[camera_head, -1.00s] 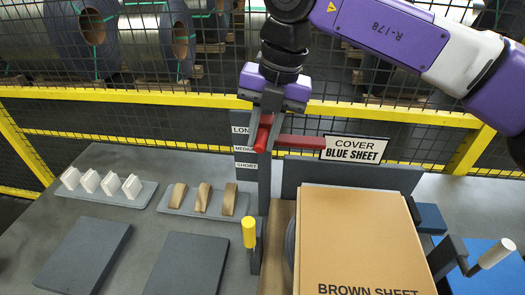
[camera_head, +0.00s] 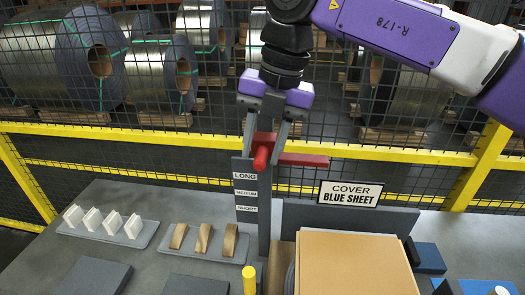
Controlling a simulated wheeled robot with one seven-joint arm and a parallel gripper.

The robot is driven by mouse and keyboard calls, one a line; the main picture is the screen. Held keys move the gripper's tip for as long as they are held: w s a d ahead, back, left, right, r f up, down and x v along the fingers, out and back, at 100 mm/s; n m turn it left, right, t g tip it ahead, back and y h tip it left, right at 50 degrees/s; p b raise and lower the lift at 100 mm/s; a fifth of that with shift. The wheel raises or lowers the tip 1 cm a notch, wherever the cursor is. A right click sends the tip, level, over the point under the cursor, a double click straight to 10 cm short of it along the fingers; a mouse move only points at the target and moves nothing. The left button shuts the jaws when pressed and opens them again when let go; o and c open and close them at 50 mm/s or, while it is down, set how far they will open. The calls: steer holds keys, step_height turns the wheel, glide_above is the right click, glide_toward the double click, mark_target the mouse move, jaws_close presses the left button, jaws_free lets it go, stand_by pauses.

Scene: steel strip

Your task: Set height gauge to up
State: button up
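The height gauge is a dark grey upright post (camera_head: 264,215) with a plate marked LONG, MEDIUM and SHORT on its left. Its red slider has a bar (camera_head: 304,160) pointing right and a round red handle (camera_head: 261,158) facing the camera. The slider sits at the top of the post, above the LONG label (camera_head: 245,176). My gripper (camera_head: 262,152) reaches down from above with one finger on each side of the red handle, and it looks shut on it. The slider's contact with the post is partly hidden behind the handle and fingers.
A brown box (camera_head: 357,265) stands right of the post, near a COVER BLUE SHEET sign (camera_head: 349,193). White pieces (camera_head: 112,223) and wooden pieces (camera_head: 203,238) sit on trays at left. A yellow-capped peg (camera_head: 249,279) stands in front. A yellow-railed mesh fence (camera_head: 120,130) runs behind.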

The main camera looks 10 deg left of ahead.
steer(key=shift+f, duration=0.2)
steer(key=b+v, duration=0.1)
steer(key=v, duration=0.7)
stand_by(0.3)
